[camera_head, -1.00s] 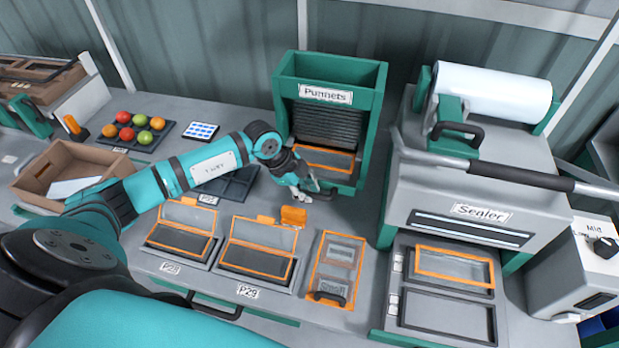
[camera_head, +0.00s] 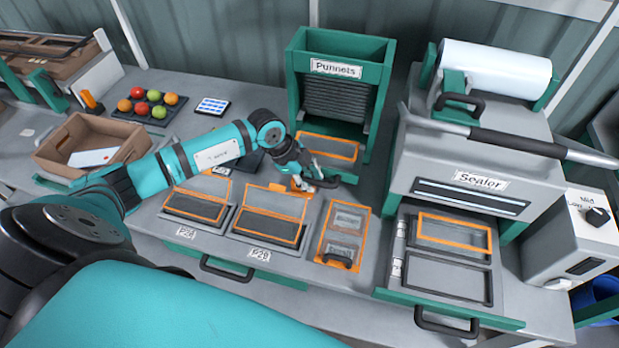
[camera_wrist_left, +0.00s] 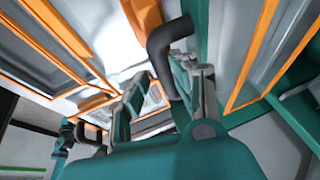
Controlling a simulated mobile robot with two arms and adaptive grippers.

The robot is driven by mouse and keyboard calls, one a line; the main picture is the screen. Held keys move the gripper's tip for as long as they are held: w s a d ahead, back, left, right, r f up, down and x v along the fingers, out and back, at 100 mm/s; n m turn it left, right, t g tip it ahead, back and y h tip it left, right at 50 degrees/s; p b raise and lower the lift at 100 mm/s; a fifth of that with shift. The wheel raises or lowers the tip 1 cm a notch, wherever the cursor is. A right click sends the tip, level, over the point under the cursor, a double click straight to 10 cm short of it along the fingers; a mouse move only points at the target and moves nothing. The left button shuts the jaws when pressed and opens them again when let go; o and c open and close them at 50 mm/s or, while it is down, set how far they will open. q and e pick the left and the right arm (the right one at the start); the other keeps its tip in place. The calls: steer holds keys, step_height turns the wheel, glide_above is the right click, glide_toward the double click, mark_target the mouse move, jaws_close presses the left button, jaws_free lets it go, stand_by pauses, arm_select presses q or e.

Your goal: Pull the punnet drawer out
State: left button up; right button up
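The green dispenser labelled Punnets (camera_head: 336,68) stands at the back of the counter. Its punnet drawer (camera_head: 347,177) sticks out a little at the bottom, with an orange-rimmed clear punnet (camera_head: 331,148) on it. My left gripper (camera_head: 316,181) is at the drawer's front, at its dark handle. In the left wrist view the bent dark handle (camera_wrist_left: 168,42) runs down between the two fingers of the gripper (camera_wrist_left: 160,85), which appear shut on it. The contact is partly hidden. My right gripper is not in view.
Orange-rimmed trays at P28 (camera_head: 197,205) and P29 (camera_head: 268,228) lie in front of the dispenser. The Sealer (camera_head: 490,150) stands close on the right. A cardboard box (camera_head: 135,140) and a tomato tray (camera_head: 172,113) are at left.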

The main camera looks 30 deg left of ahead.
arm_select(q)
steer(key=shift+a+r, duration=0.1)
steer(key=shift+r, duration=0.2)
steer(key=v, duration=1.1)
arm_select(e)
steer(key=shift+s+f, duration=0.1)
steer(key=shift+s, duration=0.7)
arm_select(q)
steer(key=shift+s+a+r, duration=0.1)
